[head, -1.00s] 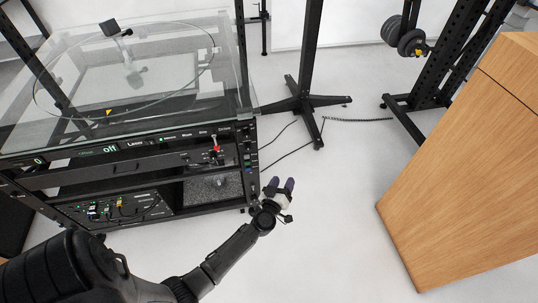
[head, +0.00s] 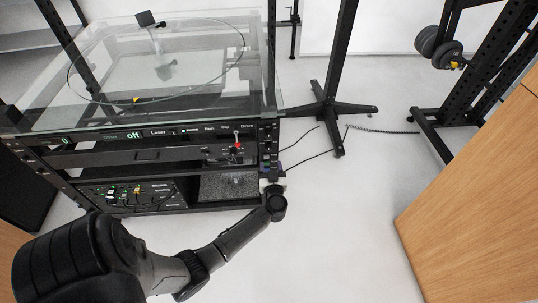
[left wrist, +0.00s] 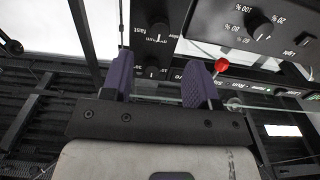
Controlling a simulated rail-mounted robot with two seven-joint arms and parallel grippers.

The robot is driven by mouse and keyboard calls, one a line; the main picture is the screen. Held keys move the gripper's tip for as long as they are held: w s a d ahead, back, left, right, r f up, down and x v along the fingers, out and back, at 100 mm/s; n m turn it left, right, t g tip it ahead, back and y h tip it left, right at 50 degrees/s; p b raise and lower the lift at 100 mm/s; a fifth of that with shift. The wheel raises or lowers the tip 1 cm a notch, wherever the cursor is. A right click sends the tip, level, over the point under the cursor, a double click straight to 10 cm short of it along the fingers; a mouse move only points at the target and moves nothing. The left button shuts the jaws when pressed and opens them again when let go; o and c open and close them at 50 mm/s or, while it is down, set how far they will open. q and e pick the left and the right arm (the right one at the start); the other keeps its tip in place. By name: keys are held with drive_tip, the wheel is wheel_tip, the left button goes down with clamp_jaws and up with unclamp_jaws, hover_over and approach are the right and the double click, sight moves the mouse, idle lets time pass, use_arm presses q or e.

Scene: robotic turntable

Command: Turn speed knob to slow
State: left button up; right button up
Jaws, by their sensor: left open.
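The turntable (head: 150,60) stands at the left in the head view, with a narrow black control panel on the front's right end. In the left wrist view, a dark knob (left wrist: 158,33) sits on this panel beside the printed word "fast"; I take it as the speed knob. A second small knob (left wrist: 152,71) shows nearer my gripper. My left gripper (left wrist: 158,80) is open, its purple fingertips pointing toward the panel, with nothing held between them. In the head view it is at the panel's lower end, largely hidden by my wrist. My right gripper is not in view.
A red-tipped lever (head: 238,146) sticks out left of the panel. Another knob with percent marks (left wrist: 258,25) is close by in the left wrist view. A wooden cabinet (head: 490,190) stands at the right.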

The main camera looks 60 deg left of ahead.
sight(269, 150)
use_arm(q)
drive_tip(key=b+x, duration=0.2)
drive_tip(key=x, duration=0.5)
drive_tip(key=shift+w+a+b, duration=0.1)
drive_tip(key=shift+a+b, duration=0.1)
drive_tip(key=shift+b, duration=0.15)
drive_tip(key=shift+c, duration=0.5)
drive_tip(key=c, duration=0.8)
drive_tip(key=shift+r+n+p, duration=0.15)
drive_tip(key=shift+n+p, duration=0.65)
drive_tip(key=shift+p, duration=0.2)
drive_tip(key=shift+n+p, duration=0.65)
drive_tip(key=shift+n, duration=0.25)
drive_tip(key=shift+n+p, duration=0.5)
drive_tip(key=shift+n, duration=0.7)
drive_tip(key=shift+n+p, duration=0.35)
drive_tip(key=shift+n, duration=1.15)
